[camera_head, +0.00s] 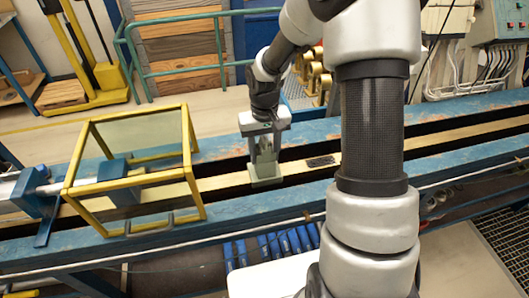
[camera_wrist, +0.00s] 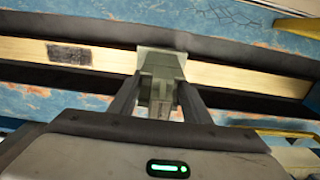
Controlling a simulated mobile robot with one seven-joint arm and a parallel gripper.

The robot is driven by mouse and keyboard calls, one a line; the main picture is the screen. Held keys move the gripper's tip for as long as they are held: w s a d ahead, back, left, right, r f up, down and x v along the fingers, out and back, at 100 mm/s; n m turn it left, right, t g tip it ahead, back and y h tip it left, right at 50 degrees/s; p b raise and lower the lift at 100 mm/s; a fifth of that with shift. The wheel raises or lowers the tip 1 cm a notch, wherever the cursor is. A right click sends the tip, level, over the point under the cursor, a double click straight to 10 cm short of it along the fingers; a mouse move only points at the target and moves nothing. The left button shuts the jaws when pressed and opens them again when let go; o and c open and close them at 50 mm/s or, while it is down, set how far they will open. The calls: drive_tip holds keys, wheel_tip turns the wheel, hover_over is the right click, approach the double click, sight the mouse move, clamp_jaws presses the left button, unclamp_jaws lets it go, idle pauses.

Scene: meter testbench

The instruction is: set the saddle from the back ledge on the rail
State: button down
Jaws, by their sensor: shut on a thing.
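The saddle is a grey-green block with a wider foot (camera_head: 265,175). My gripper (camera_head: 264,141) points down from above and is shut on its upright part. In the wrist view the saddle (camera_wrist: 162,65) sits between the two dark fingers of my gripper (camera_wrist: 158,92). The rail (camera_head: 225,181) is a pale yellow strip running along the blue bench, and it also shows in the wrist view (camera_wrist: 230,75). The saddle's foot is over the rail's width; I cannot tell whether it touches it. A dark patch (camera_head: 320,161) lies on the rail, right of the saddle.
A yellow-framed guard (camera_head: 190,160) with a clear top stands over the rail to the left. Dark gaps run along both sides of the rail. The blue bench (camera_head: 225,212) edges it in front. Green railing (camera_head: 190,72) and brass-coloured cylinders (camera_head: 313,75) are behind.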

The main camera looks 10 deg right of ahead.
sight(264, 138)
drive_tip(key=shift+f, duration=0.1)
idle(0.3)
drive_tip(key=c, duration=0.9)
unclamp_jaws()
drive_tip(key=shift+r+p, duration=3.2)
drive_tip(key=shift+r, duration=2.75)
drive_tip(key=shift+r, duration=0.1)
